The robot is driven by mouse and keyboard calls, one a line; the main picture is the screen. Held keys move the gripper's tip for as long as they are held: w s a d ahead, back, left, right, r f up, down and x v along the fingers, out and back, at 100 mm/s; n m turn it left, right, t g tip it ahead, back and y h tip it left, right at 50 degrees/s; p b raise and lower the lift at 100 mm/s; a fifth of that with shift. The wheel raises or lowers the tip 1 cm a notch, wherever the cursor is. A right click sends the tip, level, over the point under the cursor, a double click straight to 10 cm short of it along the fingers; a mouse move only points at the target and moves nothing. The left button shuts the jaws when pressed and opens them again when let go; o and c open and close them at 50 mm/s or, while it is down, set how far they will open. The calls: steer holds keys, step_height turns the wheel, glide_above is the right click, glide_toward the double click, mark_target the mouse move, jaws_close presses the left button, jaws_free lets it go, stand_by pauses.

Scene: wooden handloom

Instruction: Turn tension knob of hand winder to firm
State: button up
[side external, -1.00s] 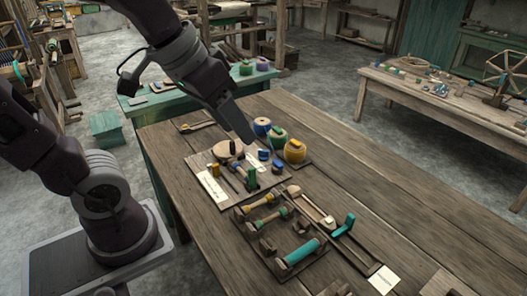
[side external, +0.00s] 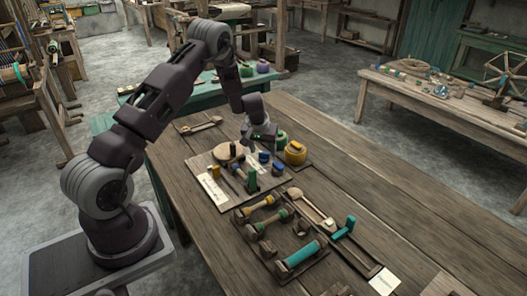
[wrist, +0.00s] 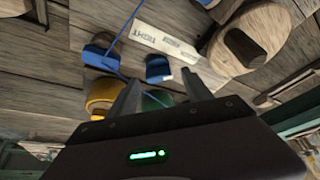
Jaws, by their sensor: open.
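My gripper (side external: 250,149) is open, pointing down over the back part of a winder board (side external: 222,200). In the wrist view its two fingers (wrist: 163,88) have a small blue block (wrist: 158,68) in the gap ahead of them; I cannot tell whether they touch it. A round wooden disc (side external: 226,154) with a dark upright piece stands on the board, and the disc (wrist: 250,38) also shows at the right of the wrist view. A pale label strip (wrist: 163,40) lies near the blue block. Which piece is the tension knob is not clear.
A yellow spool (side external: 295,153) and a green spool (side external: 281,137) stand close behind the gripper. A rack with a teal roller (side external: 300,253) lies in front.

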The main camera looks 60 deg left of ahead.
steer(key=shift+w+a+f, duration=0.1)
steer(key=shift+w+f, duration=0.05)
steer(key=shift+f, duration=0.35)
jaws_close()
steer(key=n, duration=0.2)
steer(key=n+g+y, duration=0.1)
steer(key=n, duration=0.1)
steer(key=shift+w+g, duration=0.15)
steer(key=shift+g, duration=0.15)
steer(key=shift+w+d+n+g, duration=0.1)
steer(key=shift+n+g, duration=0.4)
steer(key=shift+n, duration=0.9)
steer(key=shift+d+n+g, duration=0.1)
steer(key=shift+n+g, duration=0.4)
steer(key=shift+n, duration=0.9)
